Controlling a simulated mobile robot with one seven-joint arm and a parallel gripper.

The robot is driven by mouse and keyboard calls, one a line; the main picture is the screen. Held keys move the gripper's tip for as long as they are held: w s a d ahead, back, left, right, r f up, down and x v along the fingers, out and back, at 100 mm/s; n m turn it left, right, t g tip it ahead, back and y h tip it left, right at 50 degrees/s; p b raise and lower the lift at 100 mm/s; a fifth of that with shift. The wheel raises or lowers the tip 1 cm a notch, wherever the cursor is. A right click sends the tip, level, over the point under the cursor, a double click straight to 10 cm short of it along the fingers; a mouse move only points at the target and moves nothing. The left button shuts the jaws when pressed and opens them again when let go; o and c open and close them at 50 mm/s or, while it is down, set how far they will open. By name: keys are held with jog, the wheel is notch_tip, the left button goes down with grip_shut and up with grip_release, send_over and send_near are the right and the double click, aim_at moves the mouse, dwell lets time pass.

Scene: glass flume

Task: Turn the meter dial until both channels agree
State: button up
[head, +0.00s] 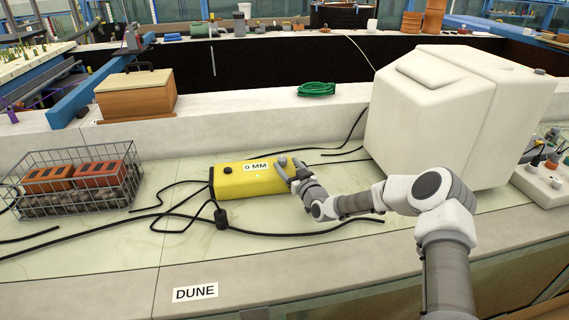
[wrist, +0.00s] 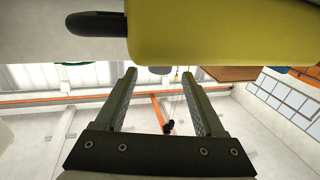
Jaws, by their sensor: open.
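The yellow meter (head: 235,182) lies on the pale tiled counter, with a white label (head: 256,167) reading "0 MM". A small grey dial (head: 282,160) shows at its right end. My gripper (head: 293,170) is at that end, close to the dial. In the wrist view the meter (wrist: 215,30) fills the upper right and my gripper (wrist: 162,73) is open. A grey knob, apparently the dial (wrist: 160,70), shows between the fingertips; I cannot tell if they touch it. No channel readings can be made out.
A wire basket (head: 75,185) with red bricks and stones stands at left. Black cables (head: 180,222) run around the meter. A large white box (head: 435,120) stands right of my gripper. A wooden box (head: 136,97) and a green coil (head: 316,89) sit on the ledge behind.

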aim_at(282, 161)
jog(key=shift+x, duration=1.4)
grip_shut()
